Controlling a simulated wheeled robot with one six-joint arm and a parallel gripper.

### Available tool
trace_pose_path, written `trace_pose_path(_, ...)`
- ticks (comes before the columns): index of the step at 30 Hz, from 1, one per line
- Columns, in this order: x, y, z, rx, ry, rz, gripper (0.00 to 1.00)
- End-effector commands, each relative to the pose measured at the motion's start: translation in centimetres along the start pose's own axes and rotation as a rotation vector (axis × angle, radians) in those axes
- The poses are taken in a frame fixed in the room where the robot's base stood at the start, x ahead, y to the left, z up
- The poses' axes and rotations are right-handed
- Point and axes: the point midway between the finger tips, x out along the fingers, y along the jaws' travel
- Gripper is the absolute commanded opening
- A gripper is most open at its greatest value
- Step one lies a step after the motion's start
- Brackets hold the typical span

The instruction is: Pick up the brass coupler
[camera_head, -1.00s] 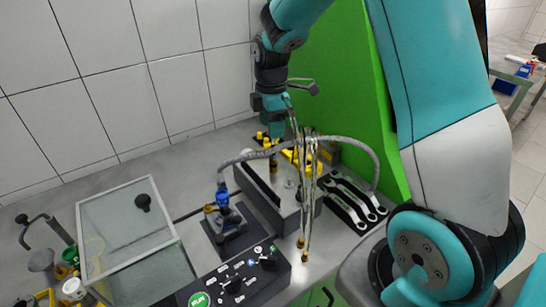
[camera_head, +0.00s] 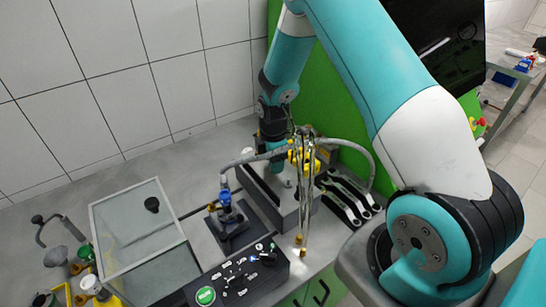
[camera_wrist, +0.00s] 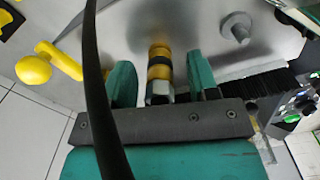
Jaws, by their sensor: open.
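In the wrist view the brass coupler (camera_wrist: 158,66) is a short yellow-gold cylinder with a dark band and a silver hex part (camera_wrist: 158,92) at its near end. It lies between the two teal fingers of my gripper (camera_wrist: 161,76). The fingers are apart, with visible gaps on both sides of the coupler. The coupler cannot be made out there.
A yellow handle (camera_wrist: 35,68) and a grey post (camera_wrist: 237,27) flank the gripper. A dark cable crosses the wrist view. A grey hose (camera_head: 330,142), wrenches (camera_head: 345,200), a control box (camera_head: 240,275) and a glass-covered box (camera_head: 140,225) occupy the bench.

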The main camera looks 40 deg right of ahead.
Motion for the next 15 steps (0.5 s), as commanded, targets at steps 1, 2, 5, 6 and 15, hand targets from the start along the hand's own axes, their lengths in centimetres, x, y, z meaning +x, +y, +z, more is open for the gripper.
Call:
trace_pose_path(1,0.03,0.02,-0.01,0.0,0.0,0.001,0.54)
trace_pose_path(2,0.03,0.02,-0.01,0.0,0.0,0.001,0.54)
trace_pose_path(5,0.01,0.02,-0.01,0.0,0.0,0.001,0.5)
trace_pose_path(6,0.01,0.02,-0.01,0.0,0.0,0.0,0.41)
trace_pose_path(15,-0.03,0.02,-0.01,0.0,0.0,0.0,0.0)
